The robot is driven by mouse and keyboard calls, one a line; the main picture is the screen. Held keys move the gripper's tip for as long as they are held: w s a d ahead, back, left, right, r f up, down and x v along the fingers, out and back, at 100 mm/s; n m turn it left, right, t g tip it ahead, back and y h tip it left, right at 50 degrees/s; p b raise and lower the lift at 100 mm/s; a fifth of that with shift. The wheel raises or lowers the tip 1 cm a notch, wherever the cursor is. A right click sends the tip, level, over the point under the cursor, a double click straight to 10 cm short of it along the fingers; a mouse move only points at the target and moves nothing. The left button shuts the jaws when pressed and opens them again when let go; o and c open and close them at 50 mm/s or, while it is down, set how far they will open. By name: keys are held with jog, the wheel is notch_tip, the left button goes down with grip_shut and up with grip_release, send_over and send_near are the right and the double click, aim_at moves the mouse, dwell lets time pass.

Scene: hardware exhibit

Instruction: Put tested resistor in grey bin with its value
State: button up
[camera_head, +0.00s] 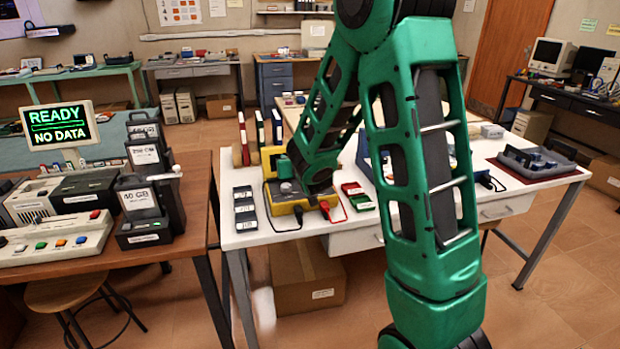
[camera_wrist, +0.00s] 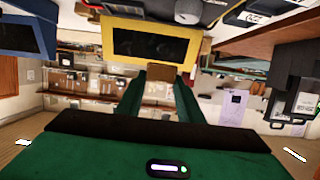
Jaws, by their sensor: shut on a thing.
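My gripper (camera_head: 312,183) is low over the white table, right at the yellow meter (camera_head: 283,207) in the head view; its fingertips are hidden there. In the wrist view, its two green fingers (camera_wrist: 162,76) stand apart with a small brown block (camera_wrist: 160,91) between them. My gripper is shut on this block; whether it is the resistor I cannot tell. A yellow frame with a dark panel (camera_wrist: 150,43) fills the top middle of the wrist view. A grey tray (camera_head: 575,166) with dark parts stands at the right of the table. No value label is readable.
Small grey boxes (camera_head: 244,208) lie left of the meter, and red and green pieces (camera_head: 358,196) lie right of it. Upright coloured binders (camera_head: 260,132) stand behind. A brown bench (camera_head: 190,225) with instruments is at the left, across a gap.

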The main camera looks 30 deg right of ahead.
jog(key=d+f, duration=0.1)
jog(key=d, duration=0.1)
jog(key=d+f, duration=0.2)
jog(key=d, duration=0.1)
jog(key=d+f, duration=0.1)
jog(key=d, duration=0.1)
jog(key=shift+w+d+f, duration=0.25)
jog(key=shift+w+d, duration=0.05)
jog(key=shift+w, duration=0.1)
jog(key=shift+f, duration=1.8)
jog(key=shift+f, duration=0.15)
jog(key=o, duration=1)
jog(key=shift+o, duration=0.2)
jog(key=shift+f, duration=0.1)
